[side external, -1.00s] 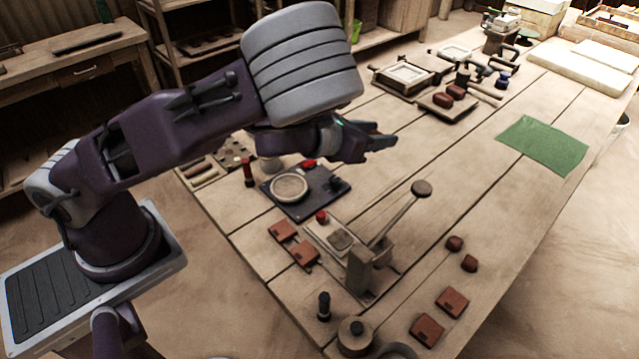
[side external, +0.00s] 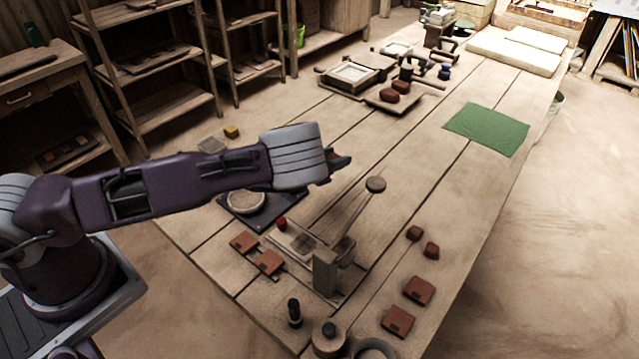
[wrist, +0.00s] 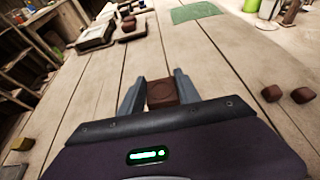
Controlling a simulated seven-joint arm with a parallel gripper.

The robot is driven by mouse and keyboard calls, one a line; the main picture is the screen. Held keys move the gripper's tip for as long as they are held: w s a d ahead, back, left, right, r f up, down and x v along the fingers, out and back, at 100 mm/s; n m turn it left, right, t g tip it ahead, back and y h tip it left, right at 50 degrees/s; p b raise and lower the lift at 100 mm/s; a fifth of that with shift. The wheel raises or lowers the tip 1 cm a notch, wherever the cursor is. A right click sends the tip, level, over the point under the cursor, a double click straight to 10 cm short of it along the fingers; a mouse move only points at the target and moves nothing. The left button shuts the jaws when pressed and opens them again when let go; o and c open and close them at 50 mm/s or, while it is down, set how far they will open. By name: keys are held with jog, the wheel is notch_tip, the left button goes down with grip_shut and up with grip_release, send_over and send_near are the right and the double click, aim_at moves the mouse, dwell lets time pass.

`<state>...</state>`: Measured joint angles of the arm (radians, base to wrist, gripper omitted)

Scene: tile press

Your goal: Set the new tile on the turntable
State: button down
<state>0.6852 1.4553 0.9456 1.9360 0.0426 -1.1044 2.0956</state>
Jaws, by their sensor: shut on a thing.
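My gripper (side external: 342,160) reaches out over the table in the side view, above and to the right of the turntable. In the wrist view, my gripper (wrist: 160,82) is shut on a square red-brown tile (wrist: 162,95) with a faint round mark on its face. The tile is held between the two fingers, apart from the turntable. The turntable (side external: 245,203) looks like a pale round disc on a dark board; my arm covers part of the board. No tile shows on the visible part of the disc.
A lever press (side external: 328,268) with a raised handle (side external: 376,185) stands just in front. Two tiles (side external: 257,252) lie left of it and two more tiles (side external: 408,305) right. Dark red lumps (side external: 422,241) lie nearby. A green cloth (side external: 487,129) lies farther back; the table's middle is clear.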

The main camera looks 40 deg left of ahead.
aim_at(330, 200)
notch_tip(330, 200, down, 12)
jog(key=shift+s+a+f, duration=0.15)
jog(key=shift+f, duration=0.05)
jog(key=shift+f, duration=0.2)
jog(key=c, duration=0.9)
grip_release()
jog(key=shift+o, duration=0.2)
jog(key=shift+s+r, duration=0.25)
jog(key=shift+r, duration=0.05)
jog(key=shift+v, duration=0.9)
notch_tip(330, 200, up, 7)
jog(key=shift+s+r, duration=0.2)
jog(key=shift+s, duration=0.1)
